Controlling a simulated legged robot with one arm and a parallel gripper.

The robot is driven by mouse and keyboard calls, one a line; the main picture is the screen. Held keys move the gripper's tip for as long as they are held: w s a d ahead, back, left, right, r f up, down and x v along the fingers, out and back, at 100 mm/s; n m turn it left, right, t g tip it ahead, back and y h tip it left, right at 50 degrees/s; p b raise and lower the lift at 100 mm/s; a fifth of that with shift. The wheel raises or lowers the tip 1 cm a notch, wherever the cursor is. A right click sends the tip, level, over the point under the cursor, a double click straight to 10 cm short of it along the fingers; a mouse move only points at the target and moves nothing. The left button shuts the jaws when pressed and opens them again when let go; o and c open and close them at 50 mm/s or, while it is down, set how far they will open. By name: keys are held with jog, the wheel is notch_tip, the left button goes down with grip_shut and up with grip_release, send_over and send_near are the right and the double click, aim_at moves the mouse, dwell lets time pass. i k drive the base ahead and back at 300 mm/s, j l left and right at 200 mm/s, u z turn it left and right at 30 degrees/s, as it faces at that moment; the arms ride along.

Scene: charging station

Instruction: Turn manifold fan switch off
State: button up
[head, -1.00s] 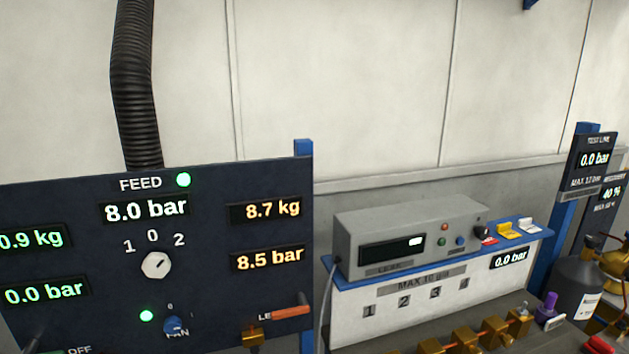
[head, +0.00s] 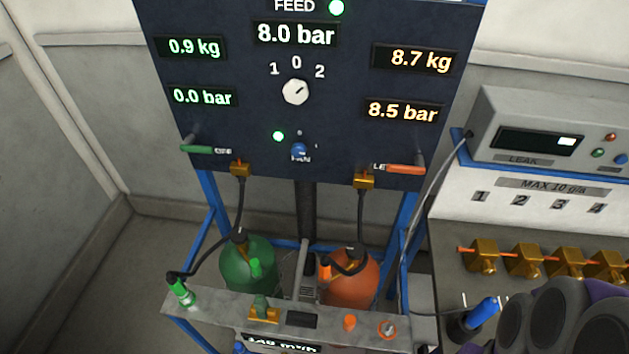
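The fan switch (head: 299,150) is a small blue knob low on the dark feed panel (head: 235,25). Marks stand above it and to its right, and a partly covered FAN label lies below it. A green lamp (head: 278,136) is lit just left of the knob. The knob's exact pointing is too small to tell. Part of my arm (head: 560,315) shows at the bottom right, well apart from the panel. My gripper's fingers do not show.
A white selector knob (head: 295,92) sits above the fan switch. A green lever (head: 197,149) and an orange lever (head: 405,169) flank it. Green (head: 247,262) and orange (head: 352,285) cylinders stand below, behind a grey shelf (head: 225,305). A bench with brass valves (head: 524,260) is at right.

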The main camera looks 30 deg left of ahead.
aim_at(297, 149)
jog(key=u, duration=1.35)
